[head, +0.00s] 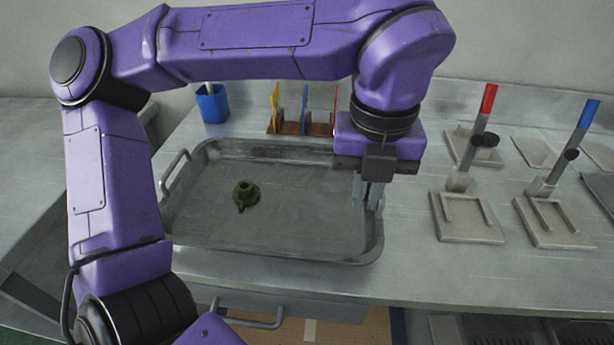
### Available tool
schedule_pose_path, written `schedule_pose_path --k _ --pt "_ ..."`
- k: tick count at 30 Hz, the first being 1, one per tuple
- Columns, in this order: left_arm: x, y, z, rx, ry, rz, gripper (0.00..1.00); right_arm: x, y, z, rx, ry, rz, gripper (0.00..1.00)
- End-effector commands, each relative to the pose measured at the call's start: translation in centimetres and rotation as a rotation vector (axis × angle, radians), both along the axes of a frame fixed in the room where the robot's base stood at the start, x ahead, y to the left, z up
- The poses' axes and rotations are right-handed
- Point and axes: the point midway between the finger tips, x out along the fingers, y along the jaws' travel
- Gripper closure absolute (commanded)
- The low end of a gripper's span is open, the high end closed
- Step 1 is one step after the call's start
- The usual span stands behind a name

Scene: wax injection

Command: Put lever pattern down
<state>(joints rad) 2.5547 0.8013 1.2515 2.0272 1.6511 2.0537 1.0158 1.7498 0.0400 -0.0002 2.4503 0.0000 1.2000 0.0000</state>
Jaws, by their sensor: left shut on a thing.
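My left gripper (368,192) points down over the right end of a grey metal tray (372,246). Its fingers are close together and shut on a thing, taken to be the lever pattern. That thing is small or hidden by the fingers, and I cannot make out its shape or whether it touches the tray. A small dark green piece (246,194) with a round raised top lies in the tray, left of the middle and apart from the gripper. My right gripper is out of view.
A blue cup (212,104) and a brown rack (290,128) with coloured upright pieces stand behind the tray. Grey fixtures with red-tipped (488,98) and blue-tipped (588,112) levers stand at the right. The tray's middle is bare.

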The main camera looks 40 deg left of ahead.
Motion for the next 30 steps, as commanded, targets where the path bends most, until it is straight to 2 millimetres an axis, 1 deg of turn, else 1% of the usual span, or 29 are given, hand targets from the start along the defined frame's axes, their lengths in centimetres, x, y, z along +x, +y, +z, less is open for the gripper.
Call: schedule_pose_path --k 1,5,6,10,17,18,21,22,30 --pt "0.5 1.5 -0.3 -0.004 0.003 0.004 1.0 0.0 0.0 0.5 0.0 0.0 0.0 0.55" --pt "1.7 5.1 -2.1 -0.006 0.004 0.003 1.0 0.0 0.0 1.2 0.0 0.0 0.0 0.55" --pt "2.0 5.8 -3.4 -0.004 0.006 0.0 1.0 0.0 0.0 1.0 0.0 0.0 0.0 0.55" --pt "2.7 7.7 -6.0 -0.003 0.004 -0.001 1.0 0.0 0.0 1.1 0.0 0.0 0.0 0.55" --pt "3.3 9.3 -8.1 -0.002 0.003 -0.003 1.0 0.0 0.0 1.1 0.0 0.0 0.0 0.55" --pt "3.3 9.6 -8.7 -0.001 0.003 -0.004 1.0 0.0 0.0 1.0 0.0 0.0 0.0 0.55" --pt "3.3 9.5 -10.7 -0.001 0.005 -0.005 1.0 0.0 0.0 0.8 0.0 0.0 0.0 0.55" --pt "3.3 9.5 -11.1 -0.001 0.004 -0.005 1.0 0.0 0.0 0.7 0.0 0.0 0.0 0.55" --pt "3.3 9.4 -11.3 -0.001 0.0 -0.004 1.0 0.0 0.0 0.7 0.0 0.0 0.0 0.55"
